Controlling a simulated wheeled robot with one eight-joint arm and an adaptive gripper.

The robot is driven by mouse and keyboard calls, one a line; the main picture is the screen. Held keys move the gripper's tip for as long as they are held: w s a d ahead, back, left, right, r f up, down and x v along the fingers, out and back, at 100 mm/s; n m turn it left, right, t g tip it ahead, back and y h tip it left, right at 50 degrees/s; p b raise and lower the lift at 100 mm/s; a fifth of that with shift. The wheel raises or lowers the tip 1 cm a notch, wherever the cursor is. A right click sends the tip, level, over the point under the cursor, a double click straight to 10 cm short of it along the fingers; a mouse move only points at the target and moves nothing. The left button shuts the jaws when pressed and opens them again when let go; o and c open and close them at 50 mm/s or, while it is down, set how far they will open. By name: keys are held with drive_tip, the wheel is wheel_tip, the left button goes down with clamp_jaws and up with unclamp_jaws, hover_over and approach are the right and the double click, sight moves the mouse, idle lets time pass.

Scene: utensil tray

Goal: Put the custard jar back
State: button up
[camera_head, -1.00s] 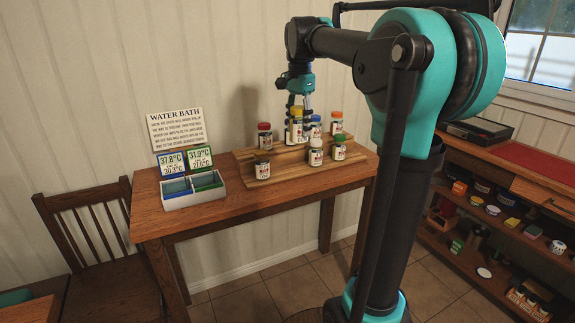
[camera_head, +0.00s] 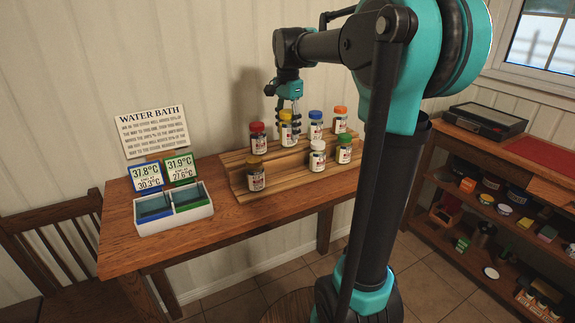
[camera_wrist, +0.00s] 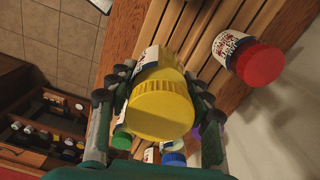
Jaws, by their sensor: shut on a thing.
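My gripper (camera_head: 289,118) is shut on a yellow-lidded jar (camera_head: 286,133) in the back row of a stepped wooden rack (camera_head: 285,161). The label is too small to read, so I cannot confirm that it says custard. The jar looks upright, between a red-lidded jar (camera_head: 257,138) and a blue-lidded jar (camera_head: 315,126). Whether its base touches the step is unclear. In the wrist view, the yellow lid (camera_wrist: 160,106) is between my fingers, with the red-lidded jar (camera_wrist: 252,60) apart at upper right.
An orange-lidded jar (camera_head: 339,121) ends the back row. The front row has brown-lidded (camera_head: 256,175), white-lidded (camera_head: 317,157) and green-lidded (camera_head: 344,150) jars. A two-well water bath (camera_head: 175,222) stands left on the table. A shelf unit (camera_head: 480,165) is at right.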

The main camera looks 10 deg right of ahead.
wheel_tip(320, 180, down, 13)
drive_tip(key=shift+r, duration=0.1)
idle(0.3)
drive_tip(key=shift+f, duration=0.2)
drive_tip(key=o, duration=1.6)
drive_tip(key=shift+r, duration=0.1)
wheel_tip(320, 180, up, 12)
drive_tip(key=shift+r, duration=0.1)
